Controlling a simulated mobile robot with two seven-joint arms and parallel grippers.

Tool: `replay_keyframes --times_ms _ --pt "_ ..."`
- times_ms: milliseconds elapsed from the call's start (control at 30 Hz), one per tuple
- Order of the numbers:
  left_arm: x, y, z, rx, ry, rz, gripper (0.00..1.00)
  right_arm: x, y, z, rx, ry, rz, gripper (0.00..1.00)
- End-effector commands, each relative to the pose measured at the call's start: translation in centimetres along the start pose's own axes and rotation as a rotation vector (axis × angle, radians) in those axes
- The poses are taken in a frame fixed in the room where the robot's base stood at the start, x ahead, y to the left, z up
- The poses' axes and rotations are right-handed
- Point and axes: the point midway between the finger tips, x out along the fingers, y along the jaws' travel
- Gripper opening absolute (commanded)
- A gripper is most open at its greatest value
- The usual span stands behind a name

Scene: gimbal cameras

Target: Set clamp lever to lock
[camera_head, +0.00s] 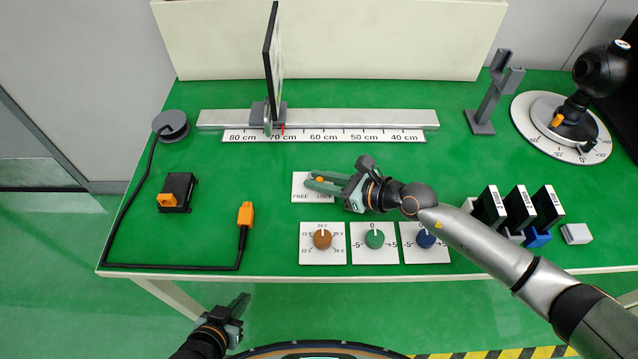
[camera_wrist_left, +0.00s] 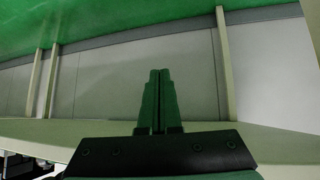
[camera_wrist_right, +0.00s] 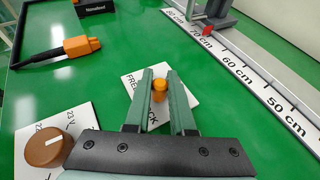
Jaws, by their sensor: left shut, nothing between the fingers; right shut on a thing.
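The clamp lever shows as a small orange knob (camera_head: 320,180) on a white plate (camera_head: 299,187) marked FREE at left and LOCK at right in the head view. My right gripper (camera_head: 311,181) reaches in from the right, low over the plate, shut on the knob. In the right wrist view the orange knob (camera_wrist_right: 159,87) sits between the two green fingers (camera_wrist_right: 160,82). The fingers hide part of the plate, and I cannot tell which mark the lever points to. My left gripper (camera_head: 243,302) is shut and empty, in front of the table edge; it also shows in the left wrist view (camera_wrist_left: 158,75).
Three dial plates with brown (camera_head: 322,238), green (camera_head: 374,238) and blue (camera_head: 425,238) knobs lie just in front. A rail (camera_head: 360,118) with a ruler (camera_head: 330,136) and upright screen (camera_head: 271,60) stands behind. An orange plug (camera_head: 245,215) with cable lies left. Black cards (camera_head: 521,207) stand right.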

Motion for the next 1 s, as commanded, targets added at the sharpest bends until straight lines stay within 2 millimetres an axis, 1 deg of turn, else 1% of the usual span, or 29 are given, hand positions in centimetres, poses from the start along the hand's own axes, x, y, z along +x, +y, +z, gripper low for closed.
replay_keyframes --times_ms 33,100,300,433,733,767,1000 --pt "1.2 0.2 1.1 0.0 -0.003 0.007 0.0 0.2 -0.3 -0.7 -0.01 -0.002 0.012 0.0" --pt "1.8 0.8 1.4 0.002 -0.006 0.02 0.0 0.2 -0.3 -0.7 -0.019 -0.003 0.034 0.0" --pt "3.2 2.0 0.3 0.01 0.019 0.053 0.0 0.0 -0.4 -0.5 -0.04 -0.002 0.085 0.0" --pt "3.4 2.4 0.0 0.015 0.02 0.063 0.0 -0.1 -0.4 -0.3 -0.044 -0.001 0.1 0.0" --pt "3.2 2.4 -0.3 0.019 0.025 0.063 0.0 -0.2 -0.4 -0.1 -0.044 0.0 0.103 0.0" --pt "3.2 2.4 -0.3 0.019 0.025 0.063 0.0 -0.2 -0.4 -0.1 -0.044 0.0 0.103 0.23" --pt "3.2 2.3 -0.3 0.02 0.024 0.061 0.0 -0.2 -0.4 -0.1 -0.044 0.0 0.103 0.5"
